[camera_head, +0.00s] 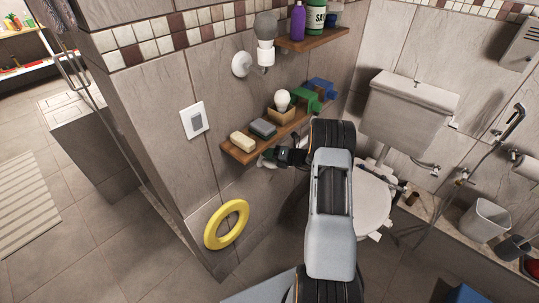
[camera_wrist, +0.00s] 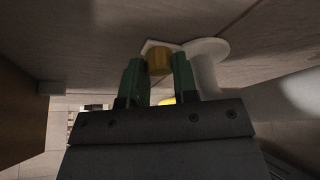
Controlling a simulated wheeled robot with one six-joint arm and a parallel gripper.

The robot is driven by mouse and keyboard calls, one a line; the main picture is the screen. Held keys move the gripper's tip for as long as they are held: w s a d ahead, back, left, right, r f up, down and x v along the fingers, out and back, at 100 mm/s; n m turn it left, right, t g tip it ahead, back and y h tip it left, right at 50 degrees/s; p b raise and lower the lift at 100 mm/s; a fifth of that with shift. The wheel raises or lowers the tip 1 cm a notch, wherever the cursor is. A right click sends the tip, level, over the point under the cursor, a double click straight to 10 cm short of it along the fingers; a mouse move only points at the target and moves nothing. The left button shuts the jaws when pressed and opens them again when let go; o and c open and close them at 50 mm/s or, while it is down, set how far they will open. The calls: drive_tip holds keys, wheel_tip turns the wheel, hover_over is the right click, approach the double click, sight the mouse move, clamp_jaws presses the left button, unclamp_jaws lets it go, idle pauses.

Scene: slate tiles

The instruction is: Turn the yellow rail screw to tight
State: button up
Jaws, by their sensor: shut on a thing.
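The yellow rail screw (camera_wrist: 160,59) shows in the wrist view as a small round yellow knob on a pale plate against the tiled wall. My gripper (camera_wrist: 159,75) has its two green fingers on either side of the knob, shut on it. In the head view my gripper (camera_head: 268,158) is at the wall just under the wooden shelf, and the screw is hidden there. How far the screw is turned cannot be told.
A white round flange with a post (camera_wrist: 207,50) is right beside the screw. The wooden shelf (camera_head: 240,154) above bears soap, a sponge and a bulb. A yellow ring (camera_head: 209,232) is on the wall below. The toilet (camera_head: 372,205) stands right of my arm.

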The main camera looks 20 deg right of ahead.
drive_tip(key=o, duration=0.9)
drive_tip(key=shift+o, duration=0.2)
